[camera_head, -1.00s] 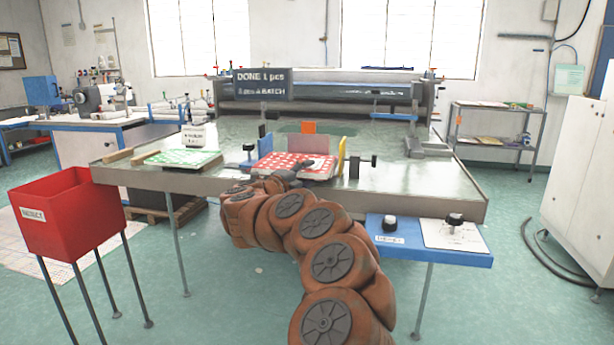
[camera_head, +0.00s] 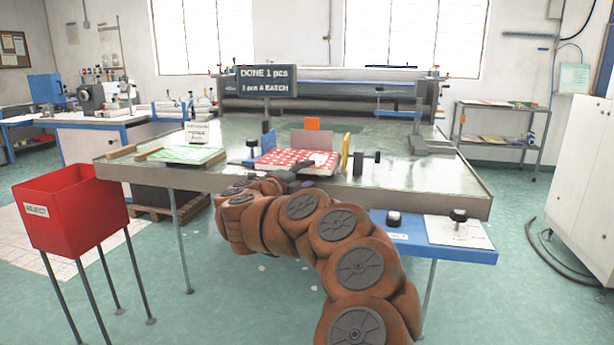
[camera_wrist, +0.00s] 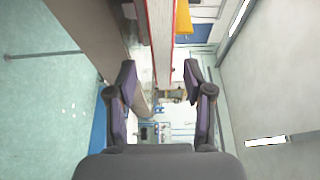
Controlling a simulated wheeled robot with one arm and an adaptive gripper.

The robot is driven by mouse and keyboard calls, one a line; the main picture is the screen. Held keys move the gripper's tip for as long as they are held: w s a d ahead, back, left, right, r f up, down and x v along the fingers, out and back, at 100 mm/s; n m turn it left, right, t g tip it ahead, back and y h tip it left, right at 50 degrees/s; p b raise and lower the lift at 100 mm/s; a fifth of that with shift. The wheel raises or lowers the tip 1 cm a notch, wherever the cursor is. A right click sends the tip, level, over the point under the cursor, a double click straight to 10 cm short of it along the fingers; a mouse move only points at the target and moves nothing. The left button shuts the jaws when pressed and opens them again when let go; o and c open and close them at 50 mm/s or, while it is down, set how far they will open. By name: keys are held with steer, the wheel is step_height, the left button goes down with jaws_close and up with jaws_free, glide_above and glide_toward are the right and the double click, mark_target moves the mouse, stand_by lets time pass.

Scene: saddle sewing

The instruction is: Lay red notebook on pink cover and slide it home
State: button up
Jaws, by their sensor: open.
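A red, white-patterned notebook (camera_head: 297,161) lies flat near the front edge of the table, between a blue block and a yellow plate. In the wrist view its edge (camera_wrist: 161,40) shows as pale pages between red faces. My gripper (camera_head: 290,178) is at the notebook's near side, low at the table's front edge. In the wrist view my gripper (camera_wrist: 160,68) is open, and the notebook's edge appears in the gap between its fingers, touching neither. I cannot tell how deep it reaches. I cannot make out a separate pink cover; a pinkish-brown panel (camera_head: 311,139) stands behind the notebook.
A blue block (camera_head: 267,142), an orange block (camera_head: 312,124) and a yellow plate (camera_head: 346,150) surround the notebook. A dark clamp (camera_head: 367,163) is to its right. A green patterned piece (camera_head: 182,154) lies left. A red bin (camera_head: 72,208) stands front left.

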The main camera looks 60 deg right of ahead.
steer(key=shift+s+a+b, duration=0.2)
steer(key=shift+s+a, duration=0.15)
steer(key=shift+a, duration=0.6)
steer(key=shift+s+a+b, duration=0.15)
steer(key=shift+s+a, duration=0.15)
steer(key=shift+a, duration=0.6)
